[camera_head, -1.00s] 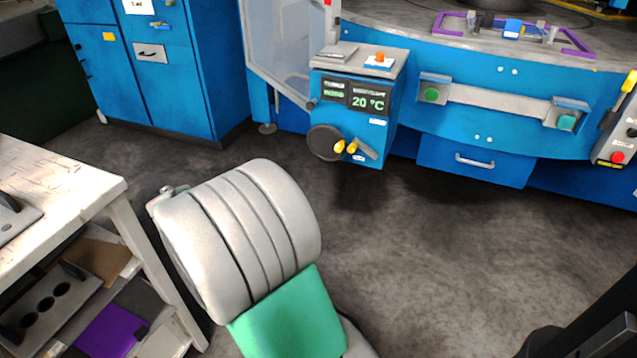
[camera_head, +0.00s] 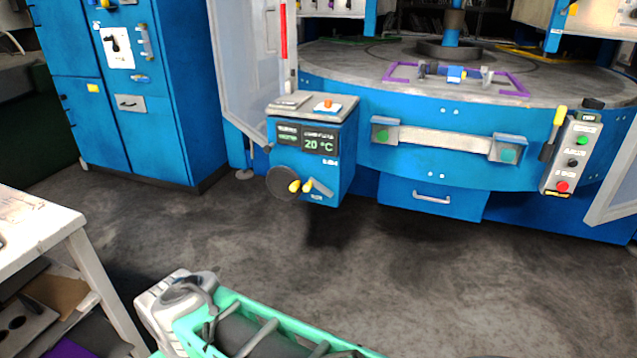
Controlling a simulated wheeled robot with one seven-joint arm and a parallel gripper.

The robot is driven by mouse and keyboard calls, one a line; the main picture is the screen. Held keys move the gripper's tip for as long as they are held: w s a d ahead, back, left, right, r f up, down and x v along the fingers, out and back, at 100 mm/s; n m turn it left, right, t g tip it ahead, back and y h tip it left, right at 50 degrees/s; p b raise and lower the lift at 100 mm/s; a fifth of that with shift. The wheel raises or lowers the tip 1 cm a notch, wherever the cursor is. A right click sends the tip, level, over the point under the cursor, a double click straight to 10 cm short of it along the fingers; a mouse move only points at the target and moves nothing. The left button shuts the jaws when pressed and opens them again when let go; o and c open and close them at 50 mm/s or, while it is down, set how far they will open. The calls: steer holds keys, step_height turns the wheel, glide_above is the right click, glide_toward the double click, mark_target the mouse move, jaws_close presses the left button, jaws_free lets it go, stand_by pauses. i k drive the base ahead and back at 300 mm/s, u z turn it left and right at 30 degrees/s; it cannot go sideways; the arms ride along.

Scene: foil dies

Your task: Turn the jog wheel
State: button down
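The dark round jog wheel (camera_head: 281,183) is on the lower front of a blue control box (camera_head: 335,172). Yellow knobs and a grey lever sit at the wheel's right side. A dark display above it reads 20 °C. My gripper is not in view. Only grey and green links of my arm show at the bottom of the head view, well short of the box with floor between.
A white table (camera_head: 40,222) with shelves stands at the left. A blue cabinet (camera_head: 165,95) is behind it. The large blue machine (camera_head: 440,150) fills the back, with a push-button panel (camera_head: 572,158) at the right. Grey floor (camera_head: 440,270) in front is clear.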

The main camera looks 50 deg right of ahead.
mark_target(284, 183)
steer(key=z, duration=0.45)
steer(key=i, duration=0.85)
steer(key=u, duration=0.75)
